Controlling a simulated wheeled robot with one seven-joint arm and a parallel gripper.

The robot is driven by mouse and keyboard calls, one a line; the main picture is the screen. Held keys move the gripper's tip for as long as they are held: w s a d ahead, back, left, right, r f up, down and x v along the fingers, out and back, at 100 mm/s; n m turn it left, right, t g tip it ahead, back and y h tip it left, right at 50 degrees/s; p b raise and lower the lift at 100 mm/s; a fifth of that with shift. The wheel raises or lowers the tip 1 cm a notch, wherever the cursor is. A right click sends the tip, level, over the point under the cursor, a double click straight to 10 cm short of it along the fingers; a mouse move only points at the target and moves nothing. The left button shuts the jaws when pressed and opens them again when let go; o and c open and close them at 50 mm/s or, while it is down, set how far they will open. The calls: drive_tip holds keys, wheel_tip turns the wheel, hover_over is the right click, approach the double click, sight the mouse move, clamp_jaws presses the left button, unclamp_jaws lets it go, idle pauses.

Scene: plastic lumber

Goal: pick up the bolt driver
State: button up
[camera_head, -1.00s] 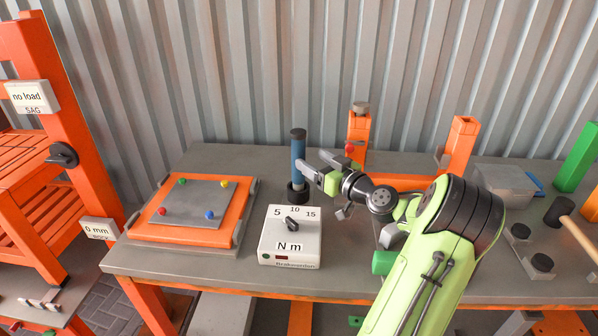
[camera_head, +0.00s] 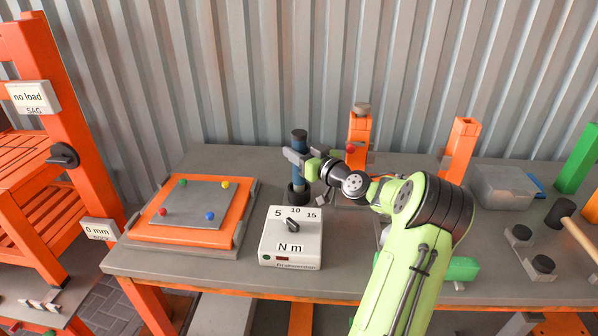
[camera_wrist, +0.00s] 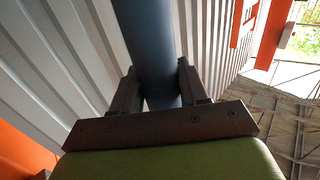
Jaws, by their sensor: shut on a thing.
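The bolt driver (camera_head: 298,175) is an upright blue cylinder with a black top and a black base, standing at the back of the grey bench behind the white torque box. My gripper (camera_head: 296,154) reaches it from the right and is shut around its upper part. In the wrist view the dark blue shaft of the bolt driver (camera_wrist: 150,50) runs between the two dark fingers of my gripper (camera_wrist: 161,88). The black base looks to be in or on a dark ring at the bench, and I cannot tell whether it is lifted.
The white torque box (camera_head: 291,237) with a dial stands just in front. An orange tray (camera_head: 237,210) with a grey plate and coloured knobs lies to the left. Orange posts (camera_head: 359,135) stand to the right. A grey box (camera_head: 503,187) is farther right. The corrugated wall is close behind.

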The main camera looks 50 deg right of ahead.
clamp_jaws()
drive_tip(key=shift+r, duration=0.15)
